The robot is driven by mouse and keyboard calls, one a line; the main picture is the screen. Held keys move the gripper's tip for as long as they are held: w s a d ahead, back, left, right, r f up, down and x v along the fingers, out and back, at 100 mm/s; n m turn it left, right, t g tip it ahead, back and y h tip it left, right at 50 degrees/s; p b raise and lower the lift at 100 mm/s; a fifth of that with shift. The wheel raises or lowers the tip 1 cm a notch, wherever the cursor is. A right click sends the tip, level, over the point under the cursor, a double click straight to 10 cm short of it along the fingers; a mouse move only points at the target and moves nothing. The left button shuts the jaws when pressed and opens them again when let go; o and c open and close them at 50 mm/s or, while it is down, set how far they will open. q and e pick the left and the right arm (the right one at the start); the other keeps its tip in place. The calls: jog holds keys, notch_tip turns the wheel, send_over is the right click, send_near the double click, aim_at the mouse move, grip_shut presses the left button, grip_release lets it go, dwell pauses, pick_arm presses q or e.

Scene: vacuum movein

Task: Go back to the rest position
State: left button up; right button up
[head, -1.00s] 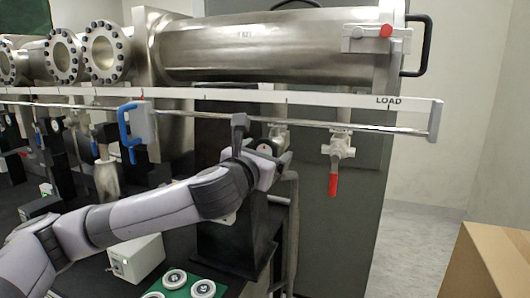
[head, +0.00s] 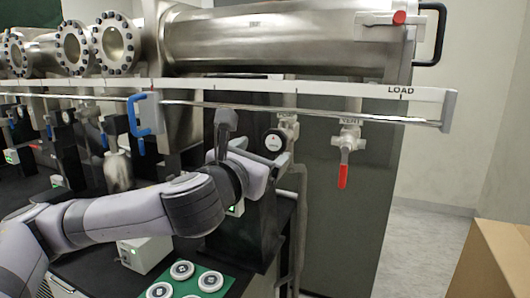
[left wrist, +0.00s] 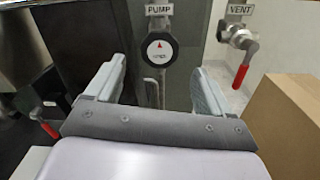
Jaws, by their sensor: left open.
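My left gripper (head: 226,128) is raised in front of the metal chamber apparatus, left of the round pump gauge. In the left wrist view my left gripper (left wrist: 162,88) has its two fingers spread wide apart with nothing between them. The pump gauge (left wrist: 159,49), a black dial with a white face and red mark, is beyond the fingers and apart from them. It also shows in the head view (head: 275,142). My right gripper is in neither view.
A red-handled vent valve (head: 344,165) is right of the pump gauge. A white rail (head: 300,88) marked LOAD carries a blue-handled slider (head: 145,113). A green plate (head: 210,288) with white discs lies below my arm. A cardboard box (head: 500,262) stands at lower right.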

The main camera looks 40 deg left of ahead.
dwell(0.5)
pick_arm(q)
jog(key=d+f+n+g+h, duration=0.2)
jog(key=d+f+n+h, duration=0.35)
jog(key=f, duration=0.65)
jog(key=d+f+n+g+h, duration=0.2)
jog(key=d+f+n, duration=0.55)
jog(key=f, duration=0.45)
jog(key=s+f+n+g, duration=0.1)
jog(key=s+f+n, duration=0.8)
jog(key=f, duration=0.3)
jog(key=s+f+n+g+y, duration=0.1)
jog(key=s+f+n+g, duration=0.1)
jog(key=s+f+n, duration=0.7)
notch_tip(320, 180, down, 4)
jog(key=shift+a+r+n, duration=0.1)
jog(key=shift+a+n, duration=0.25)
jog(key=shift+n, duration=0.85)
